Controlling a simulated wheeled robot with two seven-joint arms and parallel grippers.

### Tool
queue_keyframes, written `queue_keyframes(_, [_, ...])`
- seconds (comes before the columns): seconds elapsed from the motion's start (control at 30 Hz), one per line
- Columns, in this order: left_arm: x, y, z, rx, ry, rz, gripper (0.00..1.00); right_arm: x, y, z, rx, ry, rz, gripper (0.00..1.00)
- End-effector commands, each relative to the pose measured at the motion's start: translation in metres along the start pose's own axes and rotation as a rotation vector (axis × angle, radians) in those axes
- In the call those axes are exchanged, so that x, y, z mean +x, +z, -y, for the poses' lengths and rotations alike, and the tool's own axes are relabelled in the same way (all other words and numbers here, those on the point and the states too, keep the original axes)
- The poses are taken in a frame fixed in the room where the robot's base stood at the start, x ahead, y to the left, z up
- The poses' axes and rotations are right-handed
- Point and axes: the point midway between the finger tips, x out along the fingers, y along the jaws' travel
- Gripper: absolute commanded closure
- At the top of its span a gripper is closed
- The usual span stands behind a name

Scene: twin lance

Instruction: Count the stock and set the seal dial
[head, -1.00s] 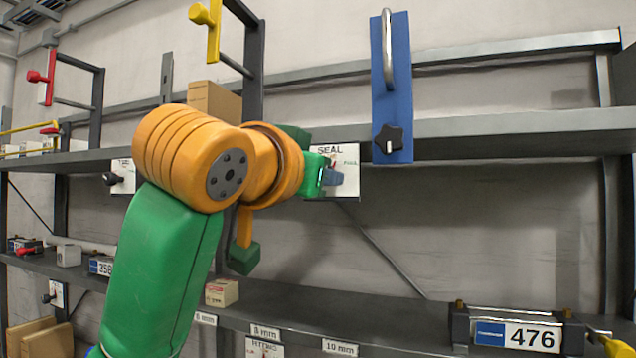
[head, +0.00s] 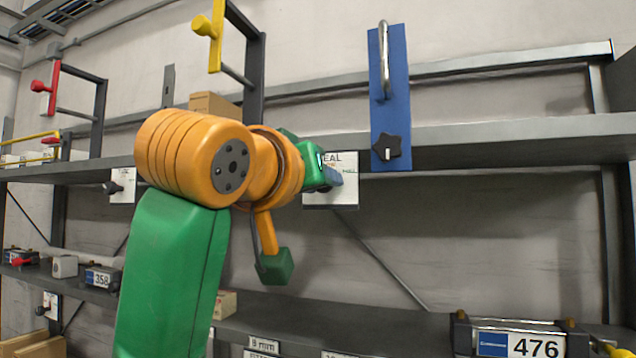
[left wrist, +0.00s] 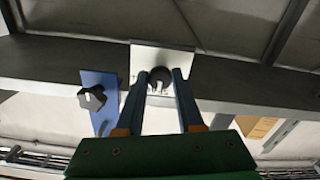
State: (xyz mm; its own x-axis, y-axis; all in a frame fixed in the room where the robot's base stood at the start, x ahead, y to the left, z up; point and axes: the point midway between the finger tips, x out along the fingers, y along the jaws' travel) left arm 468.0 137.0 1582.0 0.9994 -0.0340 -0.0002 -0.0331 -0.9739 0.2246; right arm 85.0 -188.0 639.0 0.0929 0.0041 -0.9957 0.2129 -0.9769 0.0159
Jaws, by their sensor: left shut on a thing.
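The seal dial's white plate (head: 347,192), lettered "SEAL" with part of the word covered, is on the edge of the upper shelf. My left gripper (head: 333,178) is at this plate and hides the knob in the head view. In the left wrist view, the fingers of my left gripper (left wrist: 159,84) are closed around the dark round seal knob (left wrist: 160,75), in front of the white plate (left wrist: 148,58). The dial's setting cannot be read. A counter reading 476 (head: 520,345) stands at lower right, and one reading 358 (head: 101,278) at left. My right gripper is not in view.
A blue panel (head: 390,118) with a metal handle and black star knob hangs right of the dial. Yellow (head: 215,35) and red (head: 52,90) levers stand at left. Cartons sit on the upper shelf (head: 218,104) and lower shelf (head: 226,303). Another dial plate (head: 123,186) is at left.

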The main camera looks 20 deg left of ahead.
Motion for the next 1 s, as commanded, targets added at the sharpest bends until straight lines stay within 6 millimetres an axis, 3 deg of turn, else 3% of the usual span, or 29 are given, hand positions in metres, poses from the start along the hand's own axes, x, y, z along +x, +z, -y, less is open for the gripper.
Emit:
queue_keyframes(0.23, [-0.001, -0.003, 0.000, 0.000, 0.002, -0.008, 1.00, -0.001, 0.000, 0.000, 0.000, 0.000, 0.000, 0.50])
queue_keyframes(0.27, [-0.001, -0.003, 0.000, 0.000, 0.002, -0.008, 0.61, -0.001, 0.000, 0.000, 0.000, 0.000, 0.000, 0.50])
queue_keyframes(0.37, [-0.001, -0.002, 0.000, 0.001, 0.002, -0.007, 0.34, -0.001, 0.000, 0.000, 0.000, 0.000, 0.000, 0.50])
queue_keyframes(0.67, [-0.002, 0.000, 0.000, 0.001, 0.001, -0.004, 0.33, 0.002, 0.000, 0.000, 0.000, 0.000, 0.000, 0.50])
queue_keyframes(0.83, [-0.034, 0.005, 0.001, 0.002, 0.003, -0.008, 0.33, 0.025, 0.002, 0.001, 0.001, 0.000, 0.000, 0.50])
queue_keyframes(1.0, [-0.064, 0.002, 0.000, 0.001, 0.001, -0.006, 0.33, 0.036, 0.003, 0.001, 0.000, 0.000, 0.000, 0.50])
